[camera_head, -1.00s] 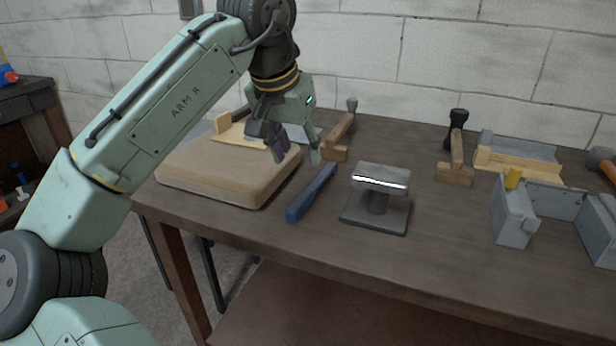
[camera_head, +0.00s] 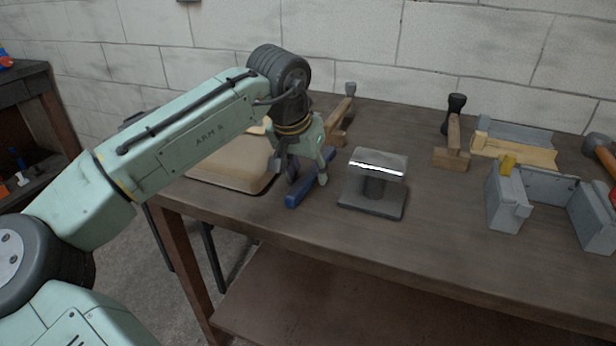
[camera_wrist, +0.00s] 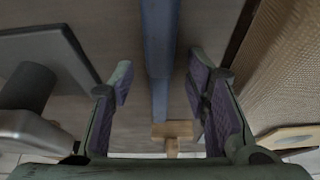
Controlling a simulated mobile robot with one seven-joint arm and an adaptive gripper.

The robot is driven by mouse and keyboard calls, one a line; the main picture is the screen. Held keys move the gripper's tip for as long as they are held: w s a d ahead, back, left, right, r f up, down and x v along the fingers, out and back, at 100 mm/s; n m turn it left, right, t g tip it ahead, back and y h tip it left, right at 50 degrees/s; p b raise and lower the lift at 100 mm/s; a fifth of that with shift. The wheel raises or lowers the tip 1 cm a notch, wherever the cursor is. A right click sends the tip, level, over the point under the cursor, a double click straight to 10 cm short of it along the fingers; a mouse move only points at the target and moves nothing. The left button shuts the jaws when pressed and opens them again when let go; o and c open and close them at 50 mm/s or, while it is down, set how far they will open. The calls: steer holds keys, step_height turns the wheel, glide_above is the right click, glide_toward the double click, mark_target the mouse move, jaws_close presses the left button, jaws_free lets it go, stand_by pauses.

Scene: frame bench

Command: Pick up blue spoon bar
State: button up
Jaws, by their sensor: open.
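The blue spoon bar (camera_head: 297,195) is a long, narrow blue bar lying on the bench between the tan padded block and the grey metal stand. My gripper (camera_head: 303,180) is open just above it, with one finger on each side in the head view; the fingers and palm hide its far part. In the wrist view the bar (camera_wrist: 159,50) runs lengthwise between the two open fingers (camera_wrist: 160,92), apart from both. Nothing is held.
The tan block (camera_head: 228,168) is close on the left. The metal stand (camera_head: 374,185) is close on the right. A wooden-handled tool (camera_head: 339,122) lies behind. A grey frame (camera_head: 545,190) and another wooden tool (camera_head: 453,150) stand further right. The bench front is clear.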

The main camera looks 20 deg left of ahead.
steer(key=shift+c, duration=0.5)
jaws_close()
